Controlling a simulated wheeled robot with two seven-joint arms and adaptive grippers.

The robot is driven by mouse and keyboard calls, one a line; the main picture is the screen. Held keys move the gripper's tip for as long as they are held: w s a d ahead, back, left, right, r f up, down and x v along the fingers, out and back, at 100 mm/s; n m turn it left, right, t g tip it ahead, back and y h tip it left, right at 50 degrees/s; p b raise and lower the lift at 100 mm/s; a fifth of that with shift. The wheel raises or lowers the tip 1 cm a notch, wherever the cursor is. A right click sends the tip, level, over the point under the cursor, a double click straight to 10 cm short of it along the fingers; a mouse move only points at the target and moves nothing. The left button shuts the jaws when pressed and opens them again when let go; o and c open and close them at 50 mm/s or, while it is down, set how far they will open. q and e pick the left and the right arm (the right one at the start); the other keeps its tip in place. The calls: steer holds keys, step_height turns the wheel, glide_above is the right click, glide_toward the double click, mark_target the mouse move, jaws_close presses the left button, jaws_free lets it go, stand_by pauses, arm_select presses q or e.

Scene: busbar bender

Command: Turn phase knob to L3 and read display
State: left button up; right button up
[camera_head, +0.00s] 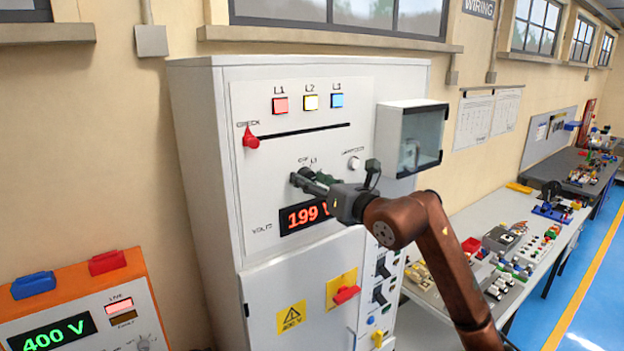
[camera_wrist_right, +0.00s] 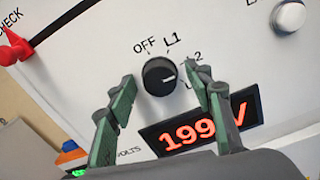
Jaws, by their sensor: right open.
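The black round phase knob (camera_wrist_right: 160,76) is on the white panel, with OFF, L1 and L2 marked around it. Its pale pointer mark points right, near L2 and a label partly hidden by a finger; I cannot tell exactly which. My right gripper (camera_head: 303,180) is at the panel in the head view and hides the knob there. In the right wrist view the open gripper (camera_wrist_right: 165,93) has one green-padded finger on each side of the knob, apart from it. The voltage display (camera_head: 305,215) reads 199 V in red; it also shows in the wrist view (camera_wrist_right: 195,128). My left gripper is out of view.
A red CHECK lever (camera_head: 251,140) is left of the knob, a round button (camera_head: 354,163) right. A clear-fronted box (camera_head: 412,140) juts out at right. An orange unit (camera_head: 75,300) reads 400 V.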

steer(key=shift+c, duration=0.6)
steer(key=c, duration=1)
steer(key=shift+c, duration=0.2)
steer(key=m+b, duration=0.6)
steer(key=shift+f+m, duration=0.1)
steer(key=shift+m, duration=0.3)
steer(key=shift+m+b, duration=0.8)
steer(key=shift+m, duration=0.3)
